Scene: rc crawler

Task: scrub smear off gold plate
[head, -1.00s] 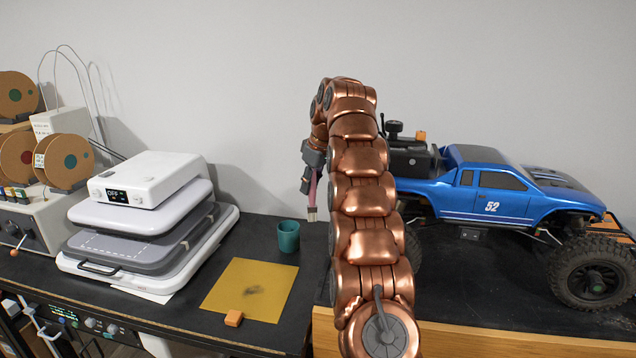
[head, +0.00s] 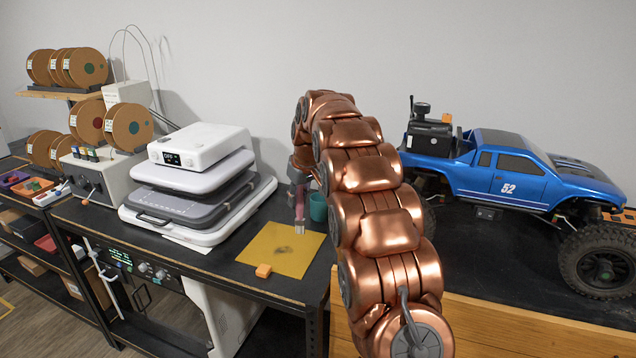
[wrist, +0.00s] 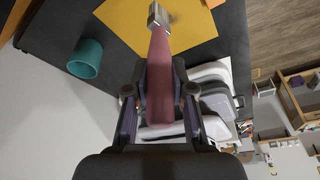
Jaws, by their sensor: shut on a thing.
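The gold plate (head: 262,245) lies flat on the black bench, with a dark smear (head: 284,250) near its middle. The plate (wrist: 199,31) and part of the smear (wrist: 176,18) also show in the wrist view. My gripper (wrist: 160,92) is shut on the pinkish-red handle of a brush (wrist: 160,68) with a metal ferrule. In the head view my gripper (head: 298,178) hangs above the plate's far part, and the brush (head: 299,214) points down. I cannot tell whether its tip touches the plate. The bristles are hard to make out.
A teal cup (head: 318,207) stands just behind the plate, partly hidden by my arm. A small orange block (head: 263,271) sits at the plate's near edge. A stacked white-and-grey machine (head: 200,185) stands left. A blue truck (head: 500,180) stands right.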

